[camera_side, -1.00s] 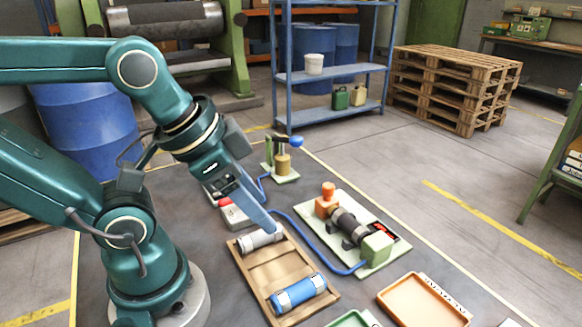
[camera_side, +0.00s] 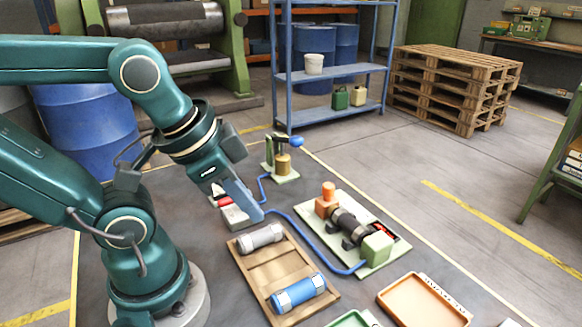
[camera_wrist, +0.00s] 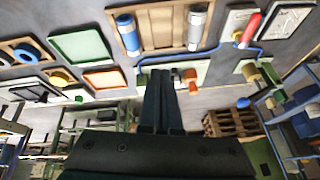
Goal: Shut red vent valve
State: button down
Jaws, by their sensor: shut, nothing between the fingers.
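The red vent valve shows as a red handle (camera_side: 222,200) on a pale grey block (camera_side: 236,218), partly hidden behind my gripper in the side view. In the wrist view the red handle (camera_wrist: 250,30) lies slanted over its light base at the upper right, clear of my fingers. My gripper (camera_side: 258,216) is shut and empty. Its fingertips (camera_wrist: 161,73) point down beside the valve block in the side view; I cannot tell whether they touch it.
A wooden tray (camera_side: 262,272) holds a grey cylinder (camera_side: 260,238) and a blue one (camera_side: 298,293). A hand pump (camera_side: 283,165) stands behind the valve. A blue hose (camera_side: 315,243) runs to a board (camera_side: 375,264) with an orange-capped assembly. An orange tray (camera_side: 425,300) lies front right.

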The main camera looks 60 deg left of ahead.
jog(key=w+a+r+m+g+y, duration=0.25)
jog(key=a+m+g+y, duration=0.45)
jog(key=m, duration=0.9)
jog(key=shift+t+h, duration=0.3)
jog(key=shift+t, duration=0.6)
jog(key=x, duration=1.4)
jog(key=shift+a, duration=0.4)
